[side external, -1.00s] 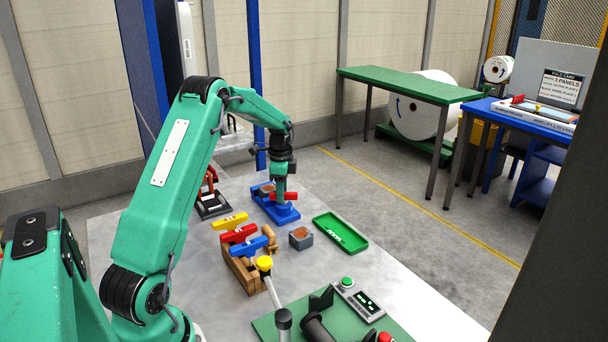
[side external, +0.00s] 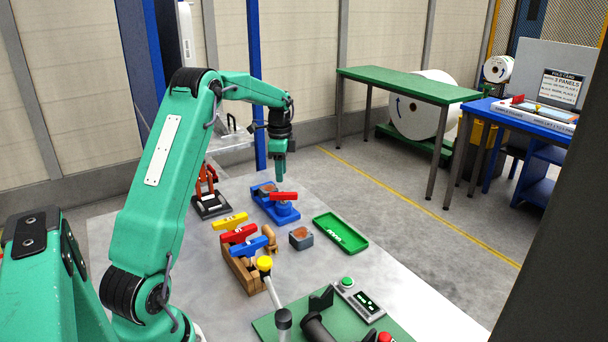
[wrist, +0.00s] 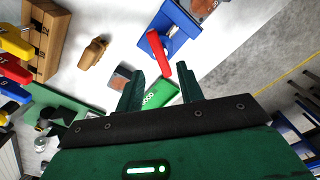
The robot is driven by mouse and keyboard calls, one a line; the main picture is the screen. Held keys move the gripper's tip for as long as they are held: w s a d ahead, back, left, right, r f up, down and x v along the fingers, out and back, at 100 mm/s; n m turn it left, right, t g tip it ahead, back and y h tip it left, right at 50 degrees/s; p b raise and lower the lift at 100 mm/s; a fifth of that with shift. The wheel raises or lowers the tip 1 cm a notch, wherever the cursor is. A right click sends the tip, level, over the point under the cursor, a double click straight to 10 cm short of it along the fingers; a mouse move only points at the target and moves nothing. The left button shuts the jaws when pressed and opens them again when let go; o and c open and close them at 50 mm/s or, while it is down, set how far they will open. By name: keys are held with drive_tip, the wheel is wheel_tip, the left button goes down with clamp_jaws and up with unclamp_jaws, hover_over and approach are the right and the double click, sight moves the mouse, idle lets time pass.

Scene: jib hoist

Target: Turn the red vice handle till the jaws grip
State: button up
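The blue vice (side external: 272,213) stands on the table, with a copper-faced block (side external: 267,188) at its jaws. I cannot tell whether the jaws touch the block. The red handle (side external: 284,196) lies level across the vice's near end. In the wrist view the handle (wrist: 158,54) shows beyond my fingertips, beside the blue vice body (wrist: 180,24). My gripper (side external: 281,178) hangs above the handle, pointing down and clear of it. In the wrist view its two fingers (wrist: 160,85) are apart with nothing held between them.
A wooden rack (side external: 240,272) with yellow, red and blue handled pieces stands nearer. A black-based red fixture (side external: 211,207) is left of the vice.

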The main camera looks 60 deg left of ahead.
drive_tip(key=shift+r, duration=0.5)
drive_tip(key=o, duration=1.4)
drive_tip(key=shift+n, duration=0.6)
drive_tip(key=n, duration=0.4)
drive_tip(key=shift+w+n, duration=0.1)
drive_tip(key=shift+n, duration=0.2)
drive_tip(key=n, duration=0.9)
drive_tip(key=shift+w, duration=0.1)
drive_tip(key=n, duration=0.4)
drive_tip(key=shift+n, duration=0.4)
drive_tip(key=shift+f, duration=0.1)
